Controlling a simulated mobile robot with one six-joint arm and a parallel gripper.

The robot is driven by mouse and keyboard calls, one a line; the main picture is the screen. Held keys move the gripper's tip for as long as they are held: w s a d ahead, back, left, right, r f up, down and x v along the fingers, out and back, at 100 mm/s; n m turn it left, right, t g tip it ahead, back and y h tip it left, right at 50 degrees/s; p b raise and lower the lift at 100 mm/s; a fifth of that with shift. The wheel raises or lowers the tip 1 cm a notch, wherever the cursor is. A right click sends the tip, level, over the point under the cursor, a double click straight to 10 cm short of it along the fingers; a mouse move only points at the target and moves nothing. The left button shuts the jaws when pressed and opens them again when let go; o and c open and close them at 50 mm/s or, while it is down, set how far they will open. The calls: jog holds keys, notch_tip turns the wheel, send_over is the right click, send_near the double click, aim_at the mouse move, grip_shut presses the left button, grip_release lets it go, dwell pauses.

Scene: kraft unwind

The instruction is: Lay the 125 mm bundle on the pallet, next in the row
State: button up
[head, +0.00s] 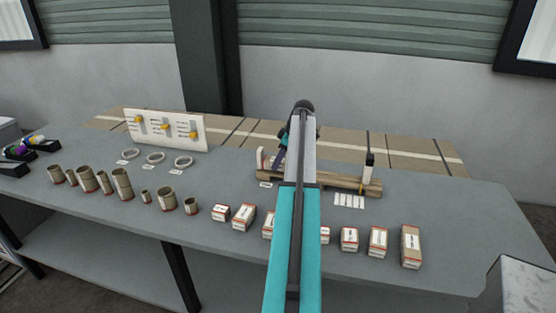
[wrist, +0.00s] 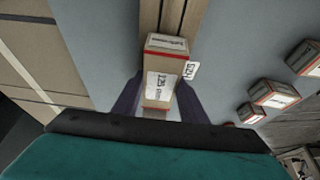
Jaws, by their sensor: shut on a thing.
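The bundle (wrist: 163,58) is a kraft box with red edging and a white label reading 125, seen in the wrist view between my two dark fingers. My gripper (wrist: 158,105) is shut on it. The pallet (wrist: 173,14) shows as wooden slats running under and beyond the bundle. I cannot tell whether the bundle touches the slats. In the head view my arm hides the bundle and the middle of the pallet (head: 338,182); my gripper (head: 280,158) is over the pallet's left part.
A pale upright block (head: 261,158) stands at the pallet's left end and a dark-topped post (head: 369,168) at its right. White cards (head: 349,201) lie in front. Several boxes (head: 378,241) line the bench's front edge. Cardboard tubes (head: 121,184) and a white board (head: 165,129) are left.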

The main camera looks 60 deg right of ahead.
jog(key=shift+f, duration=0.4)
dwell(0.6)
jog(key=o, duration=1.5)
jog(key=b+v, duration=0.3)
jog(key=v, duration=1.1)
jog(key=shift+f, duration=0.1)
